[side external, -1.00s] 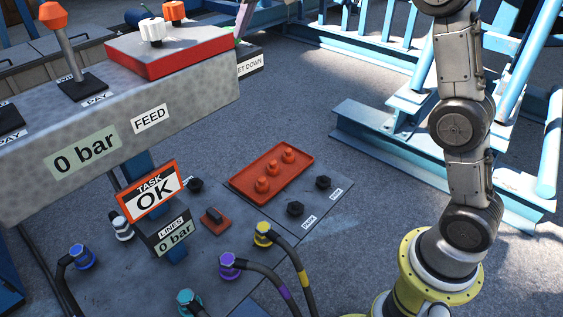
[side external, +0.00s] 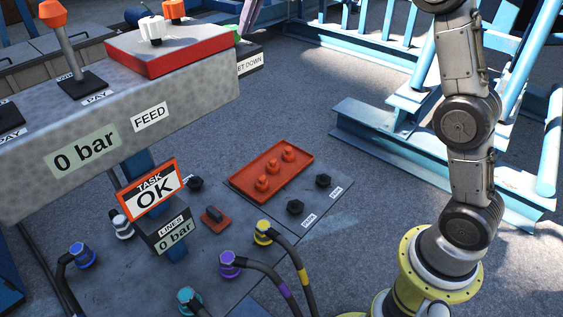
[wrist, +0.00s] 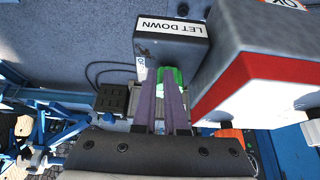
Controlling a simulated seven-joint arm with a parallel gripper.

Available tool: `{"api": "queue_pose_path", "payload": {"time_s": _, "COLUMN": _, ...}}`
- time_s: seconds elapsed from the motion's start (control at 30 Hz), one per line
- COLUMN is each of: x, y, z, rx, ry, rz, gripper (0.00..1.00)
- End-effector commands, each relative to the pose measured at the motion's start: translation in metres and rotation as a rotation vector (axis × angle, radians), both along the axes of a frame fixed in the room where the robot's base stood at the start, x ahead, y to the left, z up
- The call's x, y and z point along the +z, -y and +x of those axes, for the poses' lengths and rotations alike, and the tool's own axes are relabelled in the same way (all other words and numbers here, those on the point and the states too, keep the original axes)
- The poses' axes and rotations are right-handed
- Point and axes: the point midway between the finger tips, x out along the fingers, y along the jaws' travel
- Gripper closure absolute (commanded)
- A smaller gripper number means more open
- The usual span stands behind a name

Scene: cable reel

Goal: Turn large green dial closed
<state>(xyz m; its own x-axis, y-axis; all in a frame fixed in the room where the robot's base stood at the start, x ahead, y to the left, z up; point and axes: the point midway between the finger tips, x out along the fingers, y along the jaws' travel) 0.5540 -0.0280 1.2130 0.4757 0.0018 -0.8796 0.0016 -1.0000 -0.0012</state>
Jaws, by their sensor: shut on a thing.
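The large green dial (wrist: 178,76) shows in the wrist view between and beside the tips of my purple fingers, just below the LET DOWN box. My gripper (wrist: 165,78) is shut on the dial; the fingers cover much of it. In the side external view, a bit of the green dial (side external: 231,29) shows behind the red-edged panel, with a purple finger of my gripper (side external: 249,14) next to it. The rest of the gripper is out of that frame. The dial's exact angle cannot be told.
The LET DOWN box (wrist: 182,35) is close to the fingertips. The red-and-white panel (wrist: 255,75) stands close on the right in the wrist view. A TASK OK sign (side external: 151,190) and gauges reading 0 bar show in the side view.

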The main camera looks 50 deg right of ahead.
Motion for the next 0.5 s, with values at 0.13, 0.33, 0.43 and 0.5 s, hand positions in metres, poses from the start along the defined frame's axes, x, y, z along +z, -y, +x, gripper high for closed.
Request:
{"api": "queue_pose_path", "payload": {"time_s": 0.13, "x": 0.0011, "y": 0.003, "z": 0.0028, "rx": -0.005, "ry": 0.011, "rz": -0.004, "gripper": 1.0}}
{"api": "queue_pose_path", "payload": {"time_s": 0.33, "x": 0.0014, "y": 0.0021, "z": 0.0023, "rx": -0.004, "ry": 0.012, "rz": -0.003, "gripper": 1.0}}
{"api": "queue_pose_path", "payload": {"time_s": 0.43, "x": 0.0019, "y": 0.0026, "z": -0.0002, "rx": -0.004, "ry": 0.012, "rz": -0.003, "gripper": 1.0}}
{"api": "queue_pose_path", "payload": {"time_s": 0.5, "x": 0.0018, "y": 0.0032, "z": -0.0028, "rx": -0.003, "ry": 0.011, "rz": -0.002, "gripper": 1.0}}
